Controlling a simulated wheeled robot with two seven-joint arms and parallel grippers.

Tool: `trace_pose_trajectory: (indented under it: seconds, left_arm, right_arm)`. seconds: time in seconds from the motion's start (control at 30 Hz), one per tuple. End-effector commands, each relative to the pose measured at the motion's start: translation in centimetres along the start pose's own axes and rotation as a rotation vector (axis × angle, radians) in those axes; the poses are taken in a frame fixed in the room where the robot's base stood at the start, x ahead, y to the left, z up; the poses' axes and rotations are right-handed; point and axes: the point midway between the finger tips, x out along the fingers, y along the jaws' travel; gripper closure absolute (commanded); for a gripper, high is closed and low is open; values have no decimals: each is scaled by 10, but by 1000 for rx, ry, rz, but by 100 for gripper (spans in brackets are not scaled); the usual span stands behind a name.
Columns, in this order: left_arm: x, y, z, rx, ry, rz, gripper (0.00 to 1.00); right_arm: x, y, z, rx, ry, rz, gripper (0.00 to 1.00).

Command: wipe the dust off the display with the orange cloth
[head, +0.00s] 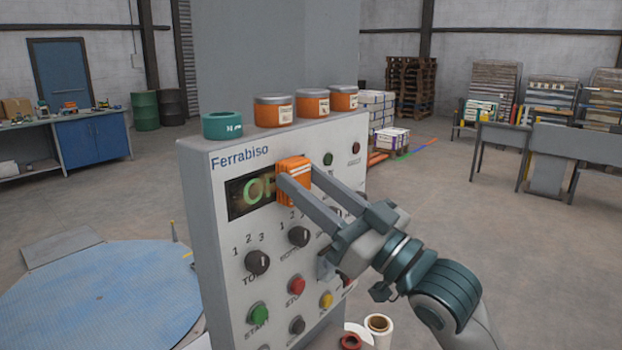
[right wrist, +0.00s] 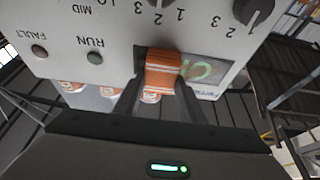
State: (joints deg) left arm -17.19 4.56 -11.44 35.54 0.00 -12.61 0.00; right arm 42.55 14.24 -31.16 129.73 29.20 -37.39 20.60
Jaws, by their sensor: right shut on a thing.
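The orange cloth (head: 292,182) is a folded pad, held between the fingers of my right gripper (head: 295,185). It covers the right part of the display (head: 236,200) on the grey Ferrabiso panel. Whether it touches the glass I cannot tell. Greenish characters, "O" and part of another, show on the display left of the cloth, with a dull, smudgy look. In the right wrist view the cloth (right wrist: 162,72) sits between both fingers in front of the display (right wrist: 203,72). My left gripper is in neither view.
Several tins (head: 273,110) and a teal ring (head: 222,125) stand on the panel's top edge. Knobs (head: 257,262) and buttons, including a red one (head: 297,285), stick out below the display. A blue round platform (head: 95,300) lies to the left.

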Motion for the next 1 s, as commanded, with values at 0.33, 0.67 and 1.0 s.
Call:
trace_pose_trajectory:
  seconds: [0.33,0.67,1.0]
  left_arm:
    - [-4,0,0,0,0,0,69]
    - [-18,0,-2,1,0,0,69]
    - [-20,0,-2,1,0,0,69]
  right_arm:
    - [1,-5,-1,1,0,-1,81]
    - [3,-28,-1,2,1,-1,81]
    - [3,-34,1,0,0,-1,81]
